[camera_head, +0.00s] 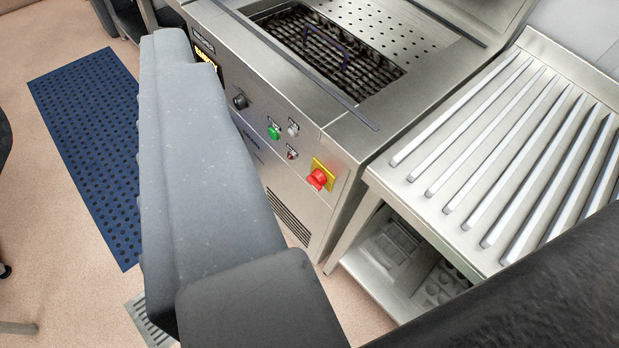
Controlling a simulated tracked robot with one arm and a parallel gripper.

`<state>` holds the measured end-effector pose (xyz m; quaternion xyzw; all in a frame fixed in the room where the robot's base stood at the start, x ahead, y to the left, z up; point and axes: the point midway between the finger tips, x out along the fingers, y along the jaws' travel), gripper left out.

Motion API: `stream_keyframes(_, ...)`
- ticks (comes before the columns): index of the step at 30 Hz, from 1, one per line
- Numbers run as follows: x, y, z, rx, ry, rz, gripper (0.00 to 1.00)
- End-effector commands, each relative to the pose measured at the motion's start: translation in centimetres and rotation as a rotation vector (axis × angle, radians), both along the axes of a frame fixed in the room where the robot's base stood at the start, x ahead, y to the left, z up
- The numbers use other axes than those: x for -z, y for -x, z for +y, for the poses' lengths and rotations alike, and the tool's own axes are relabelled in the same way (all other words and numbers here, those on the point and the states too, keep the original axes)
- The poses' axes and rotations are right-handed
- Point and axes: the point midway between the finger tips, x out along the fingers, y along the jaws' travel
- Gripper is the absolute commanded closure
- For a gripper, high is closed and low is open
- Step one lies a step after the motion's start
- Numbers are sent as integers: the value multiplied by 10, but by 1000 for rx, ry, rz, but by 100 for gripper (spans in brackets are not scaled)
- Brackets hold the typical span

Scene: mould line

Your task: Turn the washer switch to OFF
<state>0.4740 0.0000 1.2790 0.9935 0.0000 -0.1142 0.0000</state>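The washer (265,165) is a stainless steel machine with a control panel on its front, in the upper middle of the view. A black rotary switch (240,101) sits on this panel, left of the buttons. Its pointer direction and labels are too small to read. A large grey part of my gripper (190,180), with a dark block at its lower end, fills the left middle of the view. It covers the panel's left edge and part of the floor. Its fingertips cannot be made out, and I see nothing held. I cannot tell whether it touches the panel.
A green button (273,132), small buttons and a red emergency knob on a yellow plate (320,179) lie right of the switch. A lit display (207,62) is partly hidden. A ribbed steel table (500,140) stands at right. A blue mat (85,140) lies on the floor.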

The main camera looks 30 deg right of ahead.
Motion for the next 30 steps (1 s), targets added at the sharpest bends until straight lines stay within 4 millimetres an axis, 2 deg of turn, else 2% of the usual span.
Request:
stream_keyframes(1,0,0,0,0,0,0,58)
stream_keyframes(3,1,-2,0,1,4,5,45)
stream_keyframes(5,6,-7,-1,5,17,21,45)
stream_keyframes(8,26,-25,-3,20,69,85,45)
stream_keyframes(11,62,-52,-9,43,160,192,45)
stream_keyframes(15,126,-89,-21,75,325,383,45)
stream_keyframes(18,170,-107,-32,94,448,520,45)
stream_keyframes(24,250,-130,-56,115,701,779,45)
stream_keyframes(30,317,-140,-80,116,964,1018,45)
